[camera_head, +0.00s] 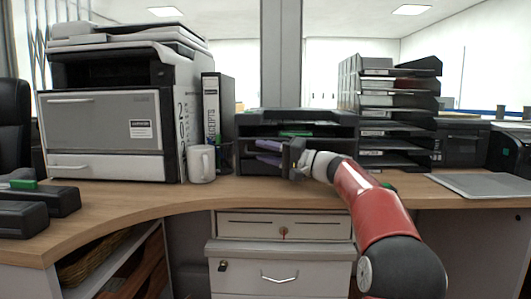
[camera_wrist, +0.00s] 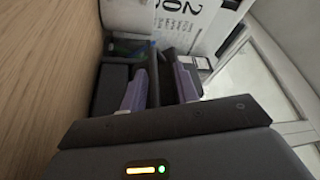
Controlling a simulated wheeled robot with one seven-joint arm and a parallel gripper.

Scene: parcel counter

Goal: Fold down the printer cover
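A large grey and white printer (camera_head: 110,115) stands at the left of the counter, with a dark slot under its top section. Its cover (camera_head: 125,32) lies across the top; I cannot tell whether it is fully down. My gripper (camera_head: 265,152) is well right of the printer and lower than the cover, in front of the black shelf unit, pointing left. In the wrist view my gripper (camera_wrist: 160,88) shows two purple-grey fingers apart with nothing held between them. A white surface with large black print (camera_wrist: 175,18) is beyond the fingertips. The cover is not recognisable in that view.
A white mug (camera_head: 201,164) and a binder (camera_head: 212,110) stand between printer and gripper. A black shelf unit (camera_head: 330,117) is behind my gripper; stacked trays (camera_head: 395,108) and a smaller dark printer (camera_head: 460,143) are to the right.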

